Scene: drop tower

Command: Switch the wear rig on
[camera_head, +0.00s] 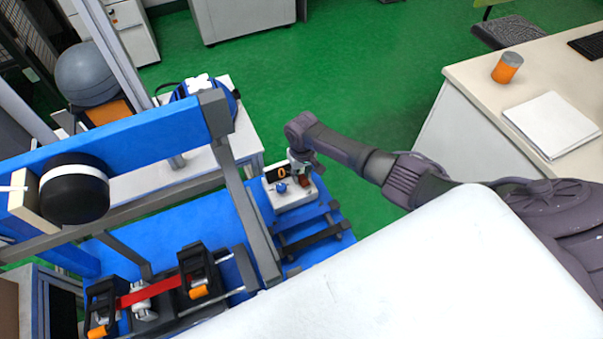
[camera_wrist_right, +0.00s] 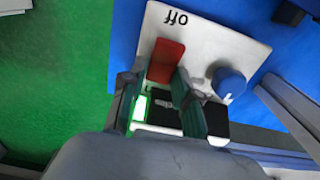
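The wear rig's white control box (camera_head: 291,192) stands on the blue base in the head view, its small dark display showing an orange figure that looks like 0. In the right wrist view the box has a red rocker switch (camera_wrist_right: 167,60), an "off" label (camera_wrist_right: 175,18) beyond it, a blue knob (camera_wrist_right: 228,82) and a bright green patch (camera_wrist_right: 140,106). My right gripper (camera_head: 301,167) is over the box. In the wrist view its fingers (camera_wrist_right: 157,78) are apart, one on each side of the switch's near end; contact cannot be told. My left gripper is not in view.
The rig's blue beam (camera_head: 140,143) carries a black cylinder (camera_head: 74,190) left of the box. A fixture with a red strap (camera_head: 150,291) lies below. Grey posts stand close to the box. A desk (camera_head: 480,85) stands right; open green floor (camera_head: 330,70) lies behind.

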